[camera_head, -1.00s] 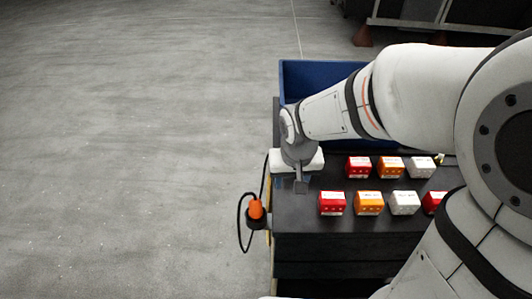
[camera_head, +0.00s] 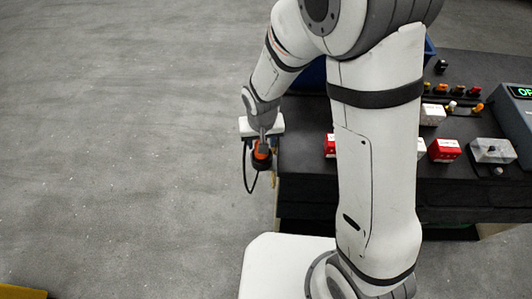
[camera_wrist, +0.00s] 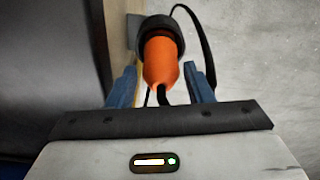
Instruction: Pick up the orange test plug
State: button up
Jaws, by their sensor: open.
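The orange test plug (camera_wrist: 161,62) sits in a dark round socket or holder (camera_wrist: 157,27) at the side edge of the bench. A black cable loops from it. In the head view the plug (camera_head: 261,153) shows at the bench's left end, just below my gripper (camera_head: 262,142). In the wrist view my gripper (camera_wrist: 159,70) is open, with one blue finger on each side of the plug and visible gaps between. Whether the fingertips reach fully around the plug's body is hard to tell.
The dark bench (camera_head: 300,160) carries red blocks (camera_head: 445,150) and white blocks (camera_head: 432,115), partly hidden by my arm. A blue bin (camera_head: 312,75) stands behind. A grey box with a green display (camera_head: 521,92) is at right. Floor to the left is clear.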

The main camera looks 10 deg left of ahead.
jog(key=shift+w+a+f, duration=0.1)
jog(key=shift+w+f, duration=0.1)
jog(key=shift+f, duration=1.15)
jog(key=shift+c, duration=0.4)
jog(key=c, duration=0.8)
